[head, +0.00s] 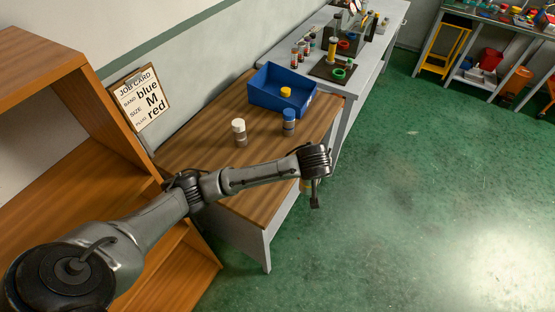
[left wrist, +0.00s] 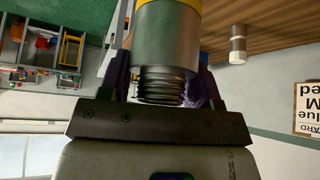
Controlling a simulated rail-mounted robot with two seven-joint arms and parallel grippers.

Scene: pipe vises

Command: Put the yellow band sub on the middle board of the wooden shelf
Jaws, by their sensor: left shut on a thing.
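My left gripper (head: 313,192) hangs over the green floor just off the right edge of the wooden-topped bench. In the left wrist view the left gripper (left wrist: 163,88) is shut on a grey metal sub (left wrist: 165,45) with a yellow band at the top edge of the picture and a threaded end towards the palm. In the head view only a small yellowish bit of this sub shows beside the fingers. The wooden shelf (head: 75,62) stands at the left, with its boards partly hidden by my left arm. My right gripper is not in view.
A blue bin (head: 264,98) on the bench (head: 190,148) holds a yellow-topped piece (head: 286,91). A white-topped sub (head: 239,131) and a blue-topped sub (head: 289,121) stand in front of it. A job card (head: 141,97) is on the wall.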

